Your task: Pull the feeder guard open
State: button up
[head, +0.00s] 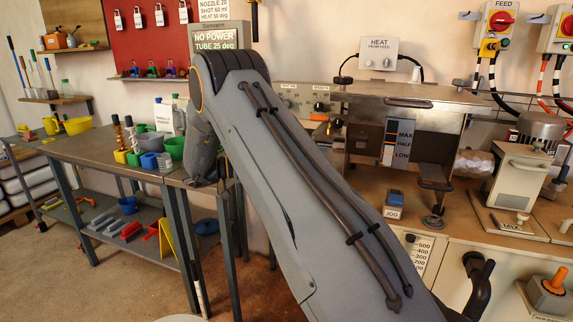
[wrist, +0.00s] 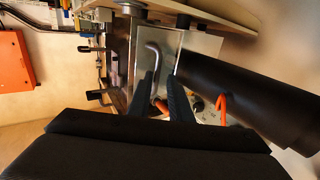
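A pale box-like panel with a bar handle (head: 525,167) stands on the bench at the right of the head view and looks like the feeder guard; no label confirms it. In the head view my arm hides my gripper.
A motor (head: 541,127) stands by the pale panel. A metal machine (head: 400,130) is left of it. A side table (head: 95,143) holds cups and tools.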

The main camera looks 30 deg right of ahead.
jog(key=b+v, duration=0.1)
jog(key=v, duration=0.4)
jog(key=shift+w+a, duration=0.15)
jog(key=shift+a, duration=0.2)
